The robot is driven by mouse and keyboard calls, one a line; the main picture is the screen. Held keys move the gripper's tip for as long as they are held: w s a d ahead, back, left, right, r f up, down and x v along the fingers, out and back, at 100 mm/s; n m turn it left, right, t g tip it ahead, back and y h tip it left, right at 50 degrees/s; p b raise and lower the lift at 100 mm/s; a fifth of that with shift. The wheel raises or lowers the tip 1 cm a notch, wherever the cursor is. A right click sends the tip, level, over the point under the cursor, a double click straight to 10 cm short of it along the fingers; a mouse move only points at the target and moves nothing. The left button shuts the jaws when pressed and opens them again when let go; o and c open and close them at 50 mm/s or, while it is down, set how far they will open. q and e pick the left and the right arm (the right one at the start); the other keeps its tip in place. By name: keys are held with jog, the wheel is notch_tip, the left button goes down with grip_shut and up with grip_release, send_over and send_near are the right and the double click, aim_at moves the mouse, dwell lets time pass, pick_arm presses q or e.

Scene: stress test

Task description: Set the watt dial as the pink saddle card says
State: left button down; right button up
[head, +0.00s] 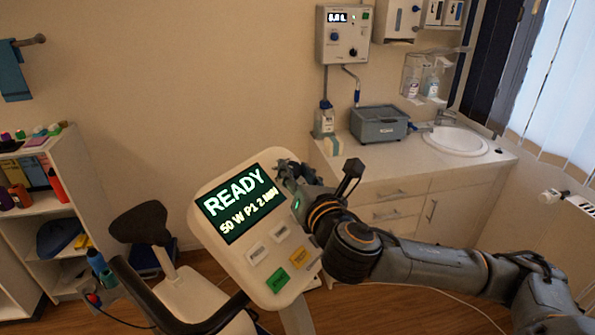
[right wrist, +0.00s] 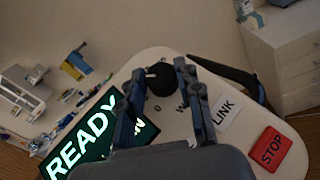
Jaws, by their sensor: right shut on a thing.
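The exercise bike's console (head: 262,300) has a screen (head: 236,203) reading "READY" and "50 W P1 2 MIN". In the right wrist view, the black watt dial (right wrist: 161,79) stands on the console face, with a "0" and a "W" printed near it. My right gripper (head: 285,172) is at the console's upper right; its two fingers (right wrist: 160,75) are closed around the dial. In the head view the gripper hides the dial. The black saddle (head: 140,223) is left of the console; I see no pink card on it. My left gripper is not in view.
A counter with a sink (head: 456,140) and a grey box (head: 379,123) stands behind. Shelves (head: 50,205) are at left.

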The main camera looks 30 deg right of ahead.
aim_at(297, 175)
jog(key=shift+r+m+h, duration=0.15)
jog(key=shift+m+h, duration=0.15)
jog(key=shift+m, duration=0.1)
jog(key=o, duration=1.1)
jog(key=shift+o, duration=0.2)
notch_tip(297, 175, up, 10)
